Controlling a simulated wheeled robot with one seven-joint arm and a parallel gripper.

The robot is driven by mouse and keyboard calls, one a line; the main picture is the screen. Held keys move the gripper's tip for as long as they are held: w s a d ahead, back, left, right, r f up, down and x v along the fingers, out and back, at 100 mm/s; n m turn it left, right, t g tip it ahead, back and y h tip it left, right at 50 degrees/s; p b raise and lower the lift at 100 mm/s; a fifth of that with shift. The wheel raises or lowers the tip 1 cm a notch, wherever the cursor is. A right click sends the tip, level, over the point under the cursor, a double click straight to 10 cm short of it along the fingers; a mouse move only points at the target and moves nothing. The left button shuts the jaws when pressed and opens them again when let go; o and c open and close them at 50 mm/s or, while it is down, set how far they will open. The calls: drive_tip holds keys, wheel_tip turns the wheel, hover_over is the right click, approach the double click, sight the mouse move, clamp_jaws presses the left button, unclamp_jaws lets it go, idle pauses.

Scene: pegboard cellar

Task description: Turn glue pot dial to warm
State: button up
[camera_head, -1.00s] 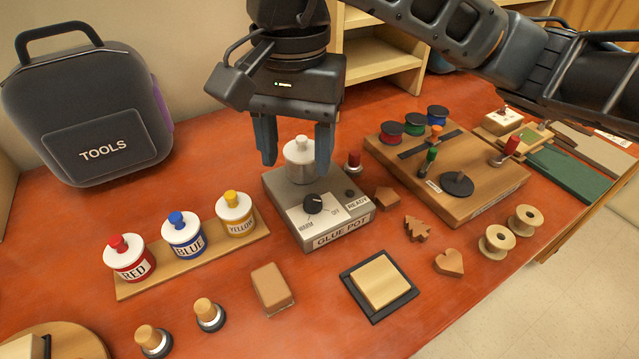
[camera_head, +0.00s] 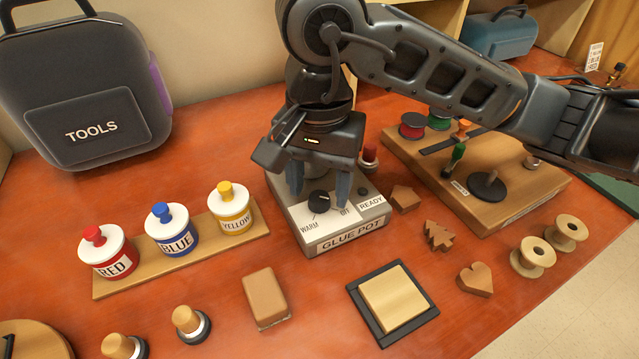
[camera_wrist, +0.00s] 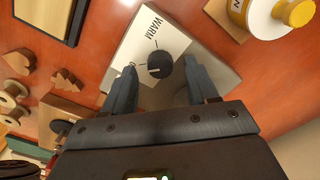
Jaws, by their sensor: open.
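The glue pot (camera_head: 330,234) is a grey box with a pale top panel and a black dial (camera_head: 320,202) on it. WARM is printed to the dial's left and OFF to its right in the head view. In the wrist view the dial (camera_wrist: 160,67) shows a short pale mark; I cannot tell for certain which label it points at. My gripper (camera_head: 320,188) is open and points down over the panel. In the wrist view its fingers (camera_wrist: 161,75) stand on either side of the dial with gaps. The metal pot behind is mostly hidden by my gripper.
The paint rack (camera_head: 190,252) with red, blue and yellow jars stands to the left. A red-topped peg (camera_head: 369,155) is close to the right of my gripper. Wooden shapes (camera_head: 438,236), a square tile (camera_head: 393,300) and a wooden board (camera_head: 510,198) lie right and in front.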

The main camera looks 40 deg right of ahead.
drive_tip(key=shift+f, duration=0.65)
drive_tip(key=c, duration=1.1)
